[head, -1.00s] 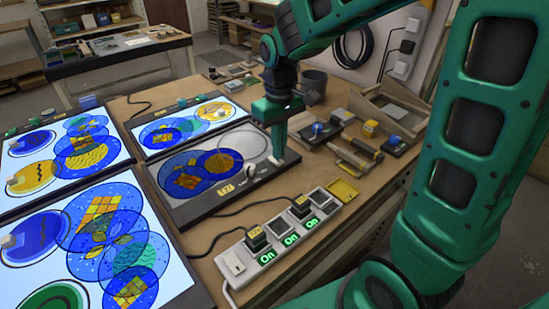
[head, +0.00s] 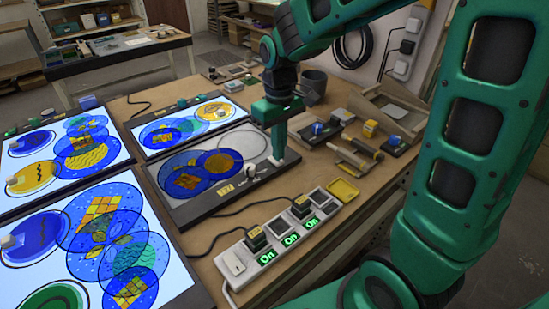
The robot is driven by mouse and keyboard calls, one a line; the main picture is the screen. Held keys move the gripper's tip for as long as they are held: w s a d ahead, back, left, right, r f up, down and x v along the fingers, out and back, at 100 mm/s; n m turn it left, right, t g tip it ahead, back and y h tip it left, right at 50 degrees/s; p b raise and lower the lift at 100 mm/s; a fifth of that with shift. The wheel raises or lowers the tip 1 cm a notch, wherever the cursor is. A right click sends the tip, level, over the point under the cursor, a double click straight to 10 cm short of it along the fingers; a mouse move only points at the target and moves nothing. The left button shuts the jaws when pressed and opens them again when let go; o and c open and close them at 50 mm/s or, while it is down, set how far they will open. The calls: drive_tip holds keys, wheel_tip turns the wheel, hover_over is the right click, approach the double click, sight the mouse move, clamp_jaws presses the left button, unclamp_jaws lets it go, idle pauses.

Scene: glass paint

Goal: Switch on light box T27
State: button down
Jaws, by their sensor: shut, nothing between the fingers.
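An unlit light box (head: 213,208) with a dark frame and grey panel lies mid-table in the head view. Blue and amber glass discs and a clear round disc lie on its panel. A small yellow label is on its front edge, too small to read surely. A white knob (head: 251,171) is near its right side. My gripper (head: 277,163) is shut and empty, pointing down at the right end of this box's frame. Its tips are at or just above the frame; contact cannot be told. Any switch under the tips is hidden.
Lit light boxes with glass discs stand left (head: 20,170) and behind (head: 150,150). A power strip (head: 300,243) in front has plugs and green "On" signs. Tools (head: 355,155), a dark cup (head: 314,82) and a yellow tray (head: 343,190) lie to the right.

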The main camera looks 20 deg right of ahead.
drive_tip(key=shift+f, duration=0.5)
idle(0.3)
drive_tip(key=shift+r, duration=0.1)
wheel_tip(320, 180, up, 7)
idle(0.9)
drive_tip(key=s+d+f+m, duration=0.1)
drive_tip(key=s+d+m, duration=0.4)
drive_tip(key=s+d, duration=0.3)
drive_tip(key=s+d+f+m, duration=0.2)
drive_tip(key=s+d+m, duration=0.3)
drive_tip(key=s+d, duration=0.4)
drive_tip(key=s, duration=0.6)
drive_tip(key=shift+s+d+f, duration=0.2)
drive_tip(key=shift+d+f, duration=0.05)
